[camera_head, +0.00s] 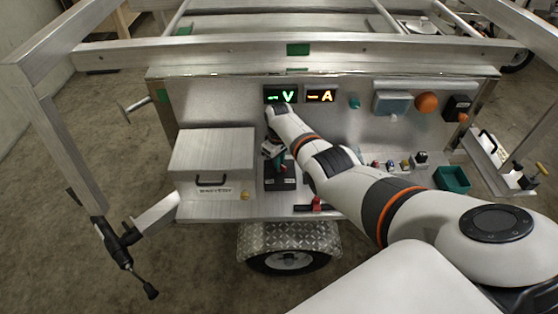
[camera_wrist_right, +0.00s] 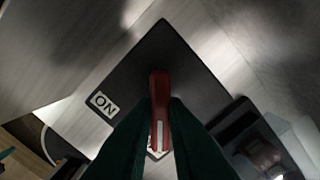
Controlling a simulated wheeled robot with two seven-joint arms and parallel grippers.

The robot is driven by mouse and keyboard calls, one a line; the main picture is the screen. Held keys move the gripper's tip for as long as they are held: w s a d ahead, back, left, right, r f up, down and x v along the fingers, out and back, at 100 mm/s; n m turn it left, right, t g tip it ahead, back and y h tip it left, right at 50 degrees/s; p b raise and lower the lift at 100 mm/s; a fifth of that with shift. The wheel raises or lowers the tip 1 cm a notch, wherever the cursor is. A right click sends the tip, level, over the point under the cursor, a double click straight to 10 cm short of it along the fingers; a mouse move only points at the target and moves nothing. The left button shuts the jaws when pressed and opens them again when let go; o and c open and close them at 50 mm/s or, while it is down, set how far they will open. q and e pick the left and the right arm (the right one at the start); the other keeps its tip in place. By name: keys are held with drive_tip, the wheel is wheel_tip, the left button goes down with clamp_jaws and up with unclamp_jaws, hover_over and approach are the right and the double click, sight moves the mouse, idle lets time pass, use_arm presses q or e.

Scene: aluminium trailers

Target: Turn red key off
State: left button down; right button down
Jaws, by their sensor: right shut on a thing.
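The red key (camera_wrist_right: 159,88) stands up from a black plate (camera_wrist_right: 165,55) with a white "ON" label (camera_wrist_right: 102,104) in the right wrist view. My right gripper (camera_wrist_right: 159,118) is shut on the key, with a dark finger on each side of it. In the head view the right gripper (camera_head: 272,152) is at the black switch box (camera_head: 280,183) on the trailer shelf, and the key is mostly hidden there. I cannot tell how far the key is turned. My left gripper is not in view.
Lit V and A displays (camera_head: 301,95) are on the panel above. A metal box with a black handle (camera_head: 212,160) stands left of the switch. A red-handled part (camera_head: 316,203) lies at the shelf's front edge. A green bin (camera_head: 452,179) sits to the right.

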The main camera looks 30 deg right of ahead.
drive_tip(key=c, duration=1.4)
unclamp_jaws()
drive_tip(key=shift+c, duration=0.2)
drive_tip(key=shift+r, duration=0.4)
wheel_tip(320, 180, up, 3)
drive_tip(key=shift+p, duration=1.05)
wheel_tip(320, 180, up, 8)
drive_tip(key=shift+p, duration=0.35)
